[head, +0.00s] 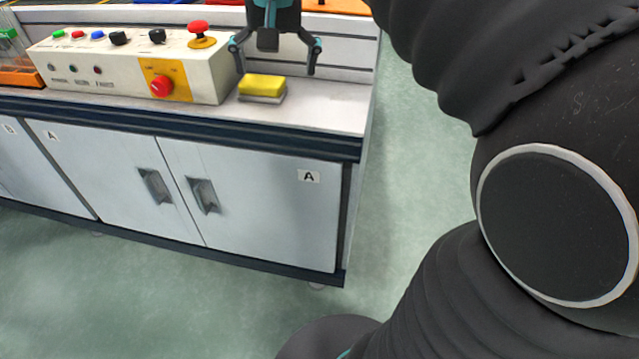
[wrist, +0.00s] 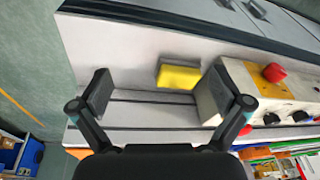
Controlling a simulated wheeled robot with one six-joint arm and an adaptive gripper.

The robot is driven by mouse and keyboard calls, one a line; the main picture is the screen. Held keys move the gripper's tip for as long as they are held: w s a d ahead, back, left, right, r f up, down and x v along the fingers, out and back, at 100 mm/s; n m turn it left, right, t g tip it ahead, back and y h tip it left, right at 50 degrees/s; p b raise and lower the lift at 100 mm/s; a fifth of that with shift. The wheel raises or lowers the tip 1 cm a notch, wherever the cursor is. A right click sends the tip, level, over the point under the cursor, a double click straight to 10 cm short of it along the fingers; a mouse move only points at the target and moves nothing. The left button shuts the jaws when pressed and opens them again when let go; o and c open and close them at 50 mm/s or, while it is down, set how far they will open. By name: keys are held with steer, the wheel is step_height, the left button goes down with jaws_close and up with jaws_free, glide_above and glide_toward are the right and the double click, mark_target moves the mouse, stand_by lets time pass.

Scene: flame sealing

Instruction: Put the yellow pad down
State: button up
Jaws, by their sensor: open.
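The yellow pad (head: 262,85) has a yellow upper layer on a grey base. It rests flat on the white bench top (head: 330,105), just right of the control box, in the head view. My gripper (head: 276,58) is open and empty, above the bench behind the pad. In the wrist view the pad (wrist: 179,77) lies beyond the open fingertips (wrist: 152,95), nearer the right finger and apart from both.
A control box (head: 130,65) with red, green, blue and black buttons stands directly left of the pad. The bench top is bare to the pad's right, up to its end. Colourful bins (wrist: 280,160) show at the lower right of the wrist view.

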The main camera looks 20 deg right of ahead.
steer(key=s+f+n+t, duration=0.2)
steer(key=s+f+n, duration=0.2)
steer(key=s+f, duration=1.1)
steer(key=shift+s+f+t, duration=0.25)
steer(key=shift+s+t, duration=0.15)
steer(key=shift+s, duration=0.7)
steer(key=shift+r, duration=0.1)
